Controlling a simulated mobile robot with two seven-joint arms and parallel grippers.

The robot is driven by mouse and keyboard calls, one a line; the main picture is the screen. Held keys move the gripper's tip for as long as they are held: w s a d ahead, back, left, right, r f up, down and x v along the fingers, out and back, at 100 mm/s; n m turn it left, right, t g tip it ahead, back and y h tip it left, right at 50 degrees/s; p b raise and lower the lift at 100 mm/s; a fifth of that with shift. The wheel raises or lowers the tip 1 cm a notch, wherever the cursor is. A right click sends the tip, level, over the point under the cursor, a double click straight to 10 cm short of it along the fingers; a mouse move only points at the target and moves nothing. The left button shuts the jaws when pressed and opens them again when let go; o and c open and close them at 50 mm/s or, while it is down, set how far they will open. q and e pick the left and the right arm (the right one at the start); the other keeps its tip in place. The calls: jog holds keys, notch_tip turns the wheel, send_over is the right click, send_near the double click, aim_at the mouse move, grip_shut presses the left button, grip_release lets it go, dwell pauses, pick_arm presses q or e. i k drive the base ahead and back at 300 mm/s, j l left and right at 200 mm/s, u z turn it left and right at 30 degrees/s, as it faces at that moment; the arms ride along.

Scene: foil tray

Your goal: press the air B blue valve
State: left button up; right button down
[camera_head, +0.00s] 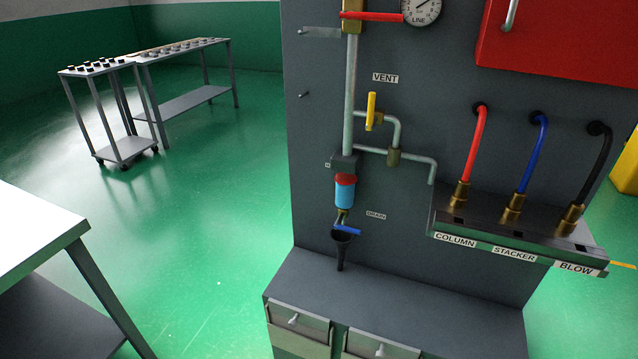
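A small blue valve handle (347,230) sits low on the grey panel (325,120), below a blue filter bowl (345,194) with a red top. A label reading DRAIN (376,215) is to its right. A black funnel (341,246) is just under the handle. I see no label reading "air B". A blue hose (530,155) runs from the panel to a brass fitting above the STACKER label (514,254). Neither of my grippers is in view.
A yellow VENT handle (371,110), a red lever (375,16) and a gauge (421,8) are higher up. Red (475,145) and black (597,165) hoses flank the blue one. A grey ledge with drawers (300,320) juts out below. A table (35,230) stands left; green floor lies between.

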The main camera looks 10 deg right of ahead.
aim_at(337, 225)
jog(key=i+l+z, duration=0.1)
jog(key=i+l, duration=0.2)
jog(key=l, duration=0.15)
jog(key=i+l+z, duration=0.1)
jog(key=i+l, duration=0.25)
jog(key=j+u, duration=0.2)
jog(key=u, duration=0.15)
jog(key=j+u, duration=0.3)
jog(key=k+l, duration=0.05)
